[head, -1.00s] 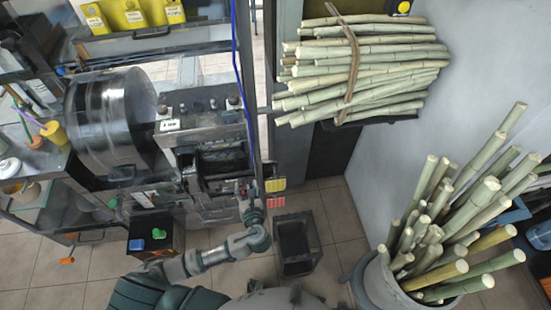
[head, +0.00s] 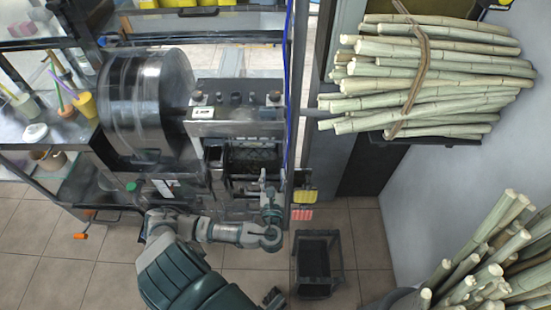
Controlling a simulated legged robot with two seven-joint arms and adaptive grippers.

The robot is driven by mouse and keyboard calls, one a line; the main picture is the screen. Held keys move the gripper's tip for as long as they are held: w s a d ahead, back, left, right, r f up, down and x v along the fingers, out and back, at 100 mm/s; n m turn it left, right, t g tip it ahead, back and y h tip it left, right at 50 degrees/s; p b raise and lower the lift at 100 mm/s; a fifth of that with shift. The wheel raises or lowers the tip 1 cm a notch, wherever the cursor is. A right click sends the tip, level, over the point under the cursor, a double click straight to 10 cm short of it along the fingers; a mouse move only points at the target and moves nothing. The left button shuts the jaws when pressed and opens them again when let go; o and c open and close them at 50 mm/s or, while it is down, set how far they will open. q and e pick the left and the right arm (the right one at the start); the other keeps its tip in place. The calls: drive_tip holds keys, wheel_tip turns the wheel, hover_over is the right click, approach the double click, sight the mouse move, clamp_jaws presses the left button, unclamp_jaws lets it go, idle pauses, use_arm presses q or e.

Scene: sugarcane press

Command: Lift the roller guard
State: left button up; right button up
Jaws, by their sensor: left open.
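The dark roller guard (head: 252,157) sits low across the press's roller opening, below the housing. My left gripper (head: 268,192) is open, at the guard's lower right edge. Its fingers are small and partly merge with the press frame, so I cannot tell whether they touch the guard.
A bundle of tied cane (head: 425,78) lies on a shelf at right. Loose cane (head: 490,255) stands at lower right. An open dark bin (head: 317,265) is on the floor right of my left arm. Yellow (head: 304,196) and pink tags hang beside the gripper.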

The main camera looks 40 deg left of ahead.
sight(273, 158)
use_arm(q)
drive_tip(key=x, duration=0.6)
drive_tip(key=shift+w+a+f+b, duration=0.15)
drive_tip(key=shift+a+b, duration=0.15)
drive_tip(key=shift+b, duration=0.05)
drive_tip(key=shift+w, duration=0.4)
use_arm(e)
drive_tip(key=r, duration=0.2)
drive_tip(key=shift+d+r, duration=0.2)
drive_tip(key=shift+r, duration=0.2)
use_arm(q)
drive_tip(key=shift+a, duration=0.25)
drive_tip(key=c, duration=0.7)
clamp_jaws()
use_arm(e)
drive_tip(key=shift+a, duration=0.25)
